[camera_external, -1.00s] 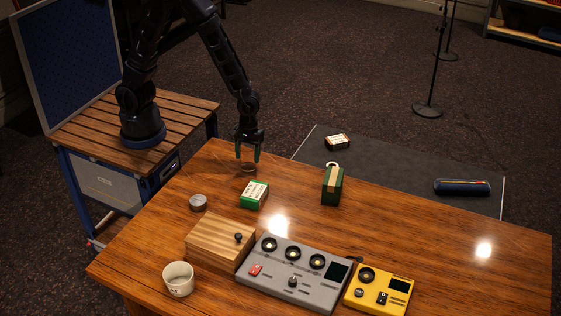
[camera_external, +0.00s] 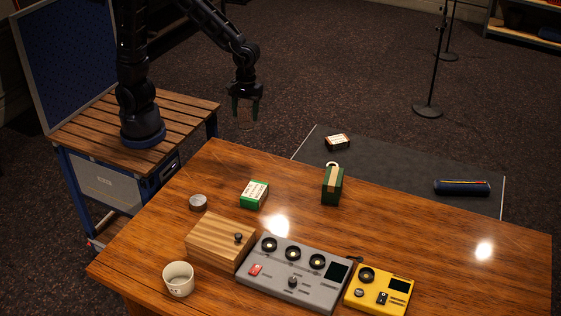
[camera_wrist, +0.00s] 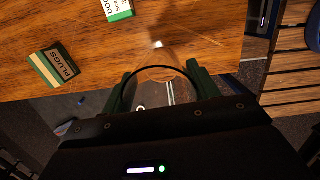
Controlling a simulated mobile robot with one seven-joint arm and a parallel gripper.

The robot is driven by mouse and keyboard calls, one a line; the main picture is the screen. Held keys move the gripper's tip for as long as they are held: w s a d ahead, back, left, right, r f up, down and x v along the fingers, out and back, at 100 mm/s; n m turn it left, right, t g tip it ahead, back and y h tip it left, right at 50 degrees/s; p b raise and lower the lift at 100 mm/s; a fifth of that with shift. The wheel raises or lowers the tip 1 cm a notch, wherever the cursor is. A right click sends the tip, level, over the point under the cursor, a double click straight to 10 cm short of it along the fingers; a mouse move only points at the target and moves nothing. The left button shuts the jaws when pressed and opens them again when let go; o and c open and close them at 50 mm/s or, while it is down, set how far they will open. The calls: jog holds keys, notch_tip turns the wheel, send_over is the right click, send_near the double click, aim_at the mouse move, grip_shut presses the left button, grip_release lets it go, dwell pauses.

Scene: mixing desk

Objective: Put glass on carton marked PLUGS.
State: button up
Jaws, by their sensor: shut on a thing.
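A clear glass (camera_wrist: 158,62) is between the green fingers of my gripper (camera_wrist: 161,82) in the wrist view, and its round rim shows. In the external view, my gripper (camera_external: 246,108) hangs high near the far left edge of the table, shut on the faint glass (camera_external: 246,121). The dark green carton marked PLUGS (camera_external: 332,187) stands upright near the table's far edge, to the right of my gripper. Its lettering shows in the wrist view (camera_wrist: 56,68). Nothing is seen resting on its top; a white ring shape shows just at or behind its upper edge.
A green and white carton (camera_external: 254,195) lies left of the PLUGS carton. A small tin (camera_external: 198,202), wooden box (camera_external: 220,240), white cup (camera_external: 178,279), grey mixer (camera_external: 292,274) and yellow device (camera_external: 379,291) stand nearer. The table's right part (camera_external: 450,245) is clear.

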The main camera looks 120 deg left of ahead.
jog(key=shift+w+r, duration=0.2)
jog(key=shift+r, duration=0.2)
notch_tip(320, 180, up, 9)
send_over(333, 176)
jog(key=shift+m, duration=0.4)
notch_tip(333, 176, down, 20)
jog(key=shift+w+f, duration=0.1)
jog(key=shift+f, duration=0.1)
jog(key=o, duration=1.1)
